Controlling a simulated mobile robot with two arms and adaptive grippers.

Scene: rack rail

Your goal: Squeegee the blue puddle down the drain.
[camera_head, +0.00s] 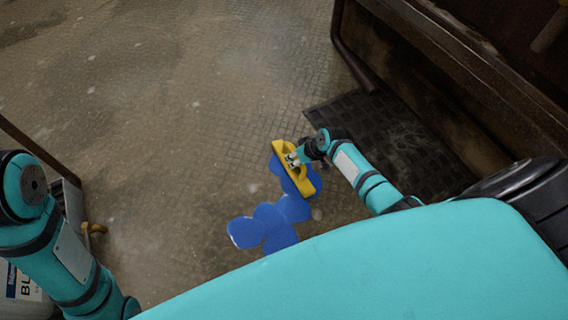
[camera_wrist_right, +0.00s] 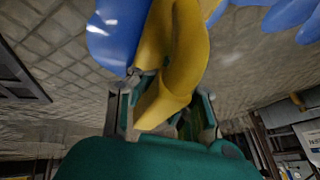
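The blue puddle (camera_head: 268,220) lies on the floor as joined round patches, and blue patches also show in the right wrist view (camera_wrist_right: 112,30). A yellow squeegee (camera_head: 306,184) lies across the puddle's far end, with blue on both sides of it. My right gripper (camera_head: 292,159) is shut on the squeegee's handle. In the right wrist view, the yellow handle (camera_wrist_right: 172,75) sits between the two fingers (camera_wrist_right: 160,108). A dark gridded floor panel (camera_head: 395,135), perhaps the drain, lies right of the squeegee. My left arm shows at the left; its gripper is out of view.
A large rusty brown metal structure (camera_head: 440,70) stands along the right side, beyond the dark panel. At the left edge are a metal frame (camera_head: 40,150) and a white labelled container (camera_head: 24,290). The tiled floor (camera_head: 180,120) left of the puddle is open.

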